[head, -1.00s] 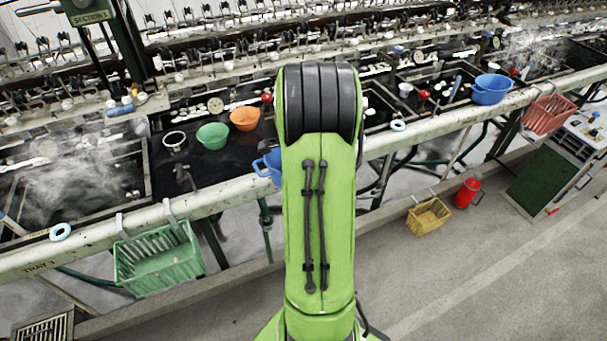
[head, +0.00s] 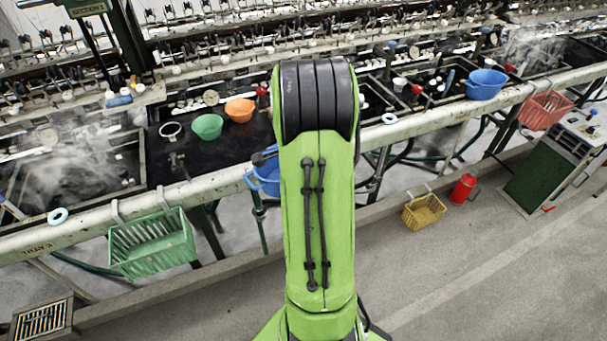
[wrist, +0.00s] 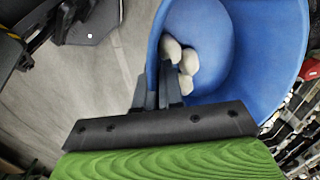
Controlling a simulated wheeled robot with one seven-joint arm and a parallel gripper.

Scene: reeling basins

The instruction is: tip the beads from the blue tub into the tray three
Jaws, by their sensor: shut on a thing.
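My gripper (wrist: 168,95) is shut on the rim of the blue tub (wrist: 270,85). Several pale beads (wrist: 182,62) lie inside the tub, close by the fingers. In the head view the blue tub (head: 264,180) shows beside my green arm, at the front rail, partly hidden by the arm. My gripper is mostly hidden there. The tub's exact tilt is hard to tell. The rail's label (head: 38,249) at the far left seems to read "TRAY 3", below a steaming dark basin (head: 140,165).
A green bowl (head: 208,126) and an orange bowl (head: 240,109) stand on the dark counter behind the tub. A green basket (head: 150,246) hangs on the rail (head: 205,187). Another blue tub (head: 486,84) stands at the right. A yellow basket (head: 424,212) and red bucket (head: 464,188) are lower right.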

